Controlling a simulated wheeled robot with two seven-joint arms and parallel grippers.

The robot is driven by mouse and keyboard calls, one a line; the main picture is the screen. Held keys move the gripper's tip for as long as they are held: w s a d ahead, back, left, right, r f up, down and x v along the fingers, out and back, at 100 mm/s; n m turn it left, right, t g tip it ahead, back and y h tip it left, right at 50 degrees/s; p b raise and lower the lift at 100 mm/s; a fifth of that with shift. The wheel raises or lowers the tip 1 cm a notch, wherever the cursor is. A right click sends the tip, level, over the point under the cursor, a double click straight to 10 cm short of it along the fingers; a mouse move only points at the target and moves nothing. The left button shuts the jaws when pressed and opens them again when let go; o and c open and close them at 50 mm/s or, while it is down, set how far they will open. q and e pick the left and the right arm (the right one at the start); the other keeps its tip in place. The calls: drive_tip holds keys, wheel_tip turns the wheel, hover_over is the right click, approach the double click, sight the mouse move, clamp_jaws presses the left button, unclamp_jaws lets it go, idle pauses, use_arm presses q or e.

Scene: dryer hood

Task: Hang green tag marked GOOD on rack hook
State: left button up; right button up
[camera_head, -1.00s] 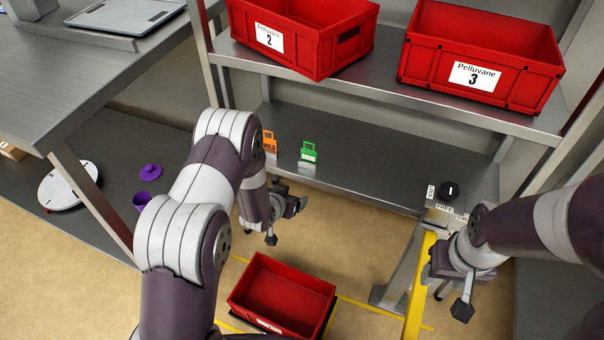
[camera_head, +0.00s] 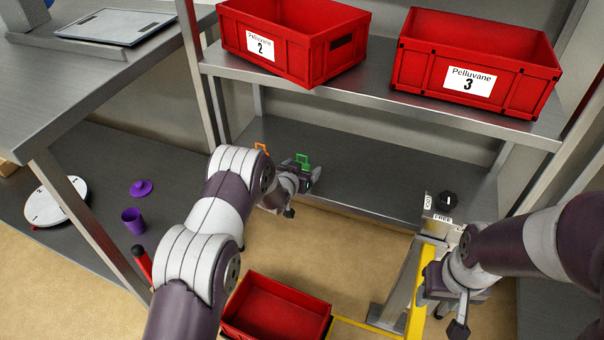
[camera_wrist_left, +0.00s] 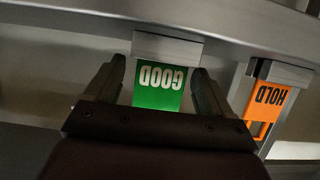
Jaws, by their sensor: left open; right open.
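The green tag marked GOOD (camera_wrist_left: 160,86) sits in a grey holder on the rack's lower shelf edge. In the left wrist view it lies between the two fingers of my open left gripper (camera_wrist_left: 161,88), with a small gap at each side. In the head view my left gripper (camera_head: 300,190) covers most of the tag, and only its green top (camera_head: 303,160) shows. My right gripper (camera_head: 446,305) is open and empty near the yellow post at the right. I cannot make out a rack hook.
An orange tag marked HOLD (camera_wrist_left: 268,105) hangs in a holder beside the green one. Red crates 2 (camera_head: 290,42) and 3 (camera_head: 475,65) stand on the upper shelf (camera_head: 375,92). A red bin (camera_head: 275,306) sits below. A box with a black knob (camera_head: 447,201) tops the yellow post (camera_head: 420,285).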

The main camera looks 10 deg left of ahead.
use_arm(q)
drive_tip(key=c, duration=1)
drive_tip(key=shift+r, duration=0.15)
drive_tip(key=shift+c, duration=0.2)
